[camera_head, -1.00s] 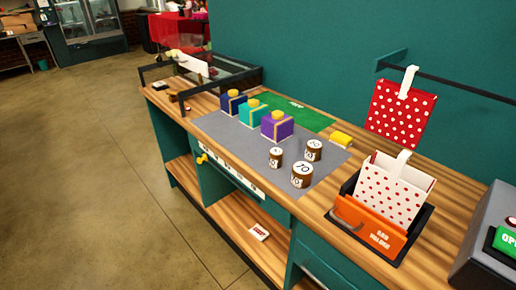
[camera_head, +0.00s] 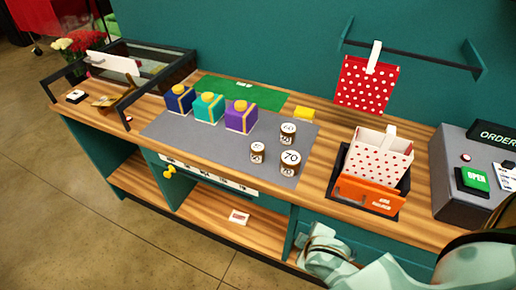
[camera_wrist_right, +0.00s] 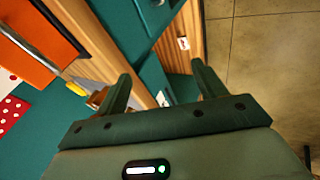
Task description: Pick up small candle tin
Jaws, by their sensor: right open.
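The small candle tin (camera_head: 257,152) stands upright on the grey mat (camera_head: 190,143), brown with a pale top. Two larger brown tins stand beside it: one behind to the right (camera_head: 287,134) and the biggest one (camera_head: 290,163) to the right. My right gripper (camera_wrist_right: 162,84) is open and empty in the right wrist view, with the counter's side and the floor beyond it. In the head view my right arm (camera_head: 335,262) is low in front of the counter, apart from the tins. I cannot make out the small tin in the wrist view. My left gripper is not in view.
Blue, teal and purple gift boxes (camera_head: 241,117) stand left of the tins. An orange box (camera_head: 369,195) and dotted bag (camera_head: 381,160) sit in a black holder to the right. A grey order machine (camera_head: 455,200) stands far right. The mat's front is clear.

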